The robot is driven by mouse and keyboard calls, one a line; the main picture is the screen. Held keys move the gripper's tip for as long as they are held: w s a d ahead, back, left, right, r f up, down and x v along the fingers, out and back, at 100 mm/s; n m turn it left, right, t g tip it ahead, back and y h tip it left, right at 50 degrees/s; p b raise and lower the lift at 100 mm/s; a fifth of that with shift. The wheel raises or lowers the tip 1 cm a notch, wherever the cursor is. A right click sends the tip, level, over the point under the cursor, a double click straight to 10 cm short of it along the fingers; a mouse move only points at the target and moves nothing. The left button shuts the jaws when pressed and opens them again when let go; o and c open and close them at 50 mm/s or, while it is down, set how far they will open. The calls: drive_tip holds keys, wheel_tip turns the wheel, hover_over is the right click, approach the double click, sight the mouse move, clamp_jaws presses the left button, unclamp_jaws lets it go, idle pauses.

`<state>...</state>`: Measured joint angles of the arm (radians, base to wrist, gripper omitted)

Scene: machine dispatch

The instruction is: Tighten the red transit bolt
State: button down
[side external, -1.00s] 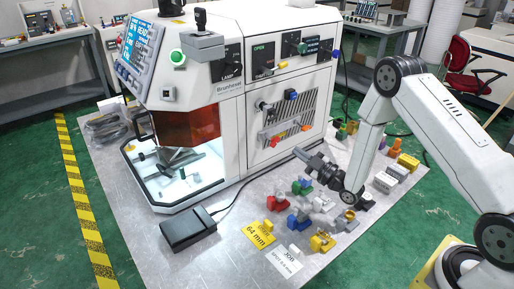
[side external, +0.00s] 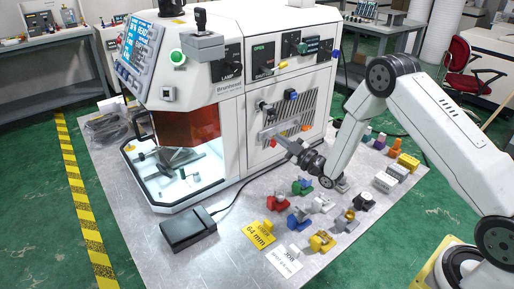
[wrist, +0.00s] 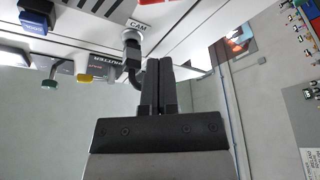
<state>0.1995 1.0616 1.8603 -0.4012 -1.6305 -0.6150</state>
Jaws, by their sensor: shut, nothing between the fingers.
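In the wrist view my shut fingers (wrist: 159,65) point toward the white panel.
A blue knob (side external: 291,94) and a grey knob (side external: 265,107) stick out above the bar. An orange piece (side external: 305,128) is at the bar's right end. Several coloured fixtures, including a red one (side external: 278,202), stand on the table below. A black pedal box (side external: 188,229) lies in front.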

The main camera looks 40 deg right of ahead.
drive_tip(key=shift+w+d+f, duration=0.5)
drive_tip(key=shift+w+f, duration=0.1)
drive_tip(key=shift+w, duration=0.1)
drive_tip(key=shift+w+d+f, duration=0.5)
drive_tip(key=shift+w+f, duration=0.05)
drive_tip(key=shift+w, duration=0.1)
drive_tip(key=shift+d+f, duration=0.35)
drive_tip(key=shift+f, duration=0.1)
drive_tip(key=s+r, duration=0.1)
drive_tip(key=s, duration=0.8)
drive_tip(key=shift+s+a, duration=0.2)
drive_tip(key=shift+a, duration=0.05)
